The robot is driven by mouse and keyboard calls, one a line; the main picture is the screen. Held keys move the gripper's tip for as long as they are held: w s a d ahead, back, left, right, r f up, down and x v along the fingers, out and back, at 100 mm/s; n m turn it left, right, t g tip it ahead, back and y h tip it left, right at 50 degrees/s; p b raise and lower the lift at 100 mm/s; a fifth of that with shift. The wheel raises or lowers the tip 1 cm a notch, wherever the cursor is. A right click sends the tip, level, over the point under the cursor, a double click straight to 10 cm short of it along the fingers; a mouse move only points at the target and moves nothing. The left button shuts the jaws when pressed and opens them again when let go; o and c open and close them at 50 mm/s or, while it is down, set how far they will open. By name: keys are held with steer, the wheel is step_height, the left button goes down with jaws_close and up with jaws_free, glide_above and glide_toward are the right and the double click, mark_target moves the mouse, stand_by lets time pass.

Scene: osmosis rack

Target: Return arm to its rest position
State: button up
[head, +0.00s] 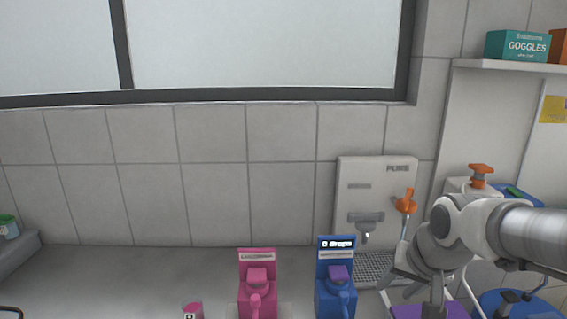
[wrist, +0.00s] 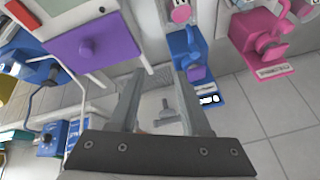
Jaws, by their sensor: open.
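My arm (head: 500,228) reaches in from the right edge in the head view and bends down over the bench. My gripper (head: 410,294) is at its lower end, in front of the wall-mounted water unit and right of the blue device. In the wrist view my gripper (wrist: 158,78) has its two fingers apart with nothing held between them. The fingertips are partly cut off or hidden in the head view.
A blue device (head: 335,290) and a pink device (head: 257,285) stand on the bench. The white water unit (head: 362,185) has an orange lever (head: 406,203). A purple-topped object (wrist: 93,45) lies near my gripper. A goggles box (head: 518,46) sits on a shelf. The left bench is mostly clear.

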mark_target(407, 196)
steer(key=s+a+r+n+p, duration=0.1)
steer(key=s+a+r+n, duration=0.1)
steer(key=s, duration=0.4)
steer(key=s+a+r+n+p, duration=0.2)
steer(key=s+a+r, duration=0.2)
steer(key=s, duration=0.3)
steer(key=shift+r, duration=0.35)
stand_by(3.4)
steer(key=w+a+r+m+t+p, duration=0.1)
steer(key=w+r+t, duration=0.15)
steer(key=w, duration=0.65)
steer(key=w+a+r+t+p, duration=0.1)
steer(key=w+r+t+p, duration=0.15)
steer(key=w, duration=0.75)
steer(key=w+d+f+m+h, duration=0.2)
steer(key=w+d+f, duration=0.1)
steer(key=w+d, duration=0.4)
steer(key=w+d+f+m+h, duration=0.1)
steer(key=w+d+f+h, duration=0.2)
steer(key=w+d, duration=0.4)
steer(key=w+d+f+m+h, duration=0.2)
steer(key=w+d+f, duration=0.1)
steer(key=w+d, duration=0.4)
steer(key=shift+w+d+f+m+t+h+p, duration=0.15)
steer(key=shift+w+t+h, duration=0.05)
steer(key=shift+w, duration=0.5)
steer(key=shift+w+d+f+m+t+h+p, duration=0.15)
steer(key=shift+w+t+h, duration=0.05)
steer(key=shift+w, duration=0.45)
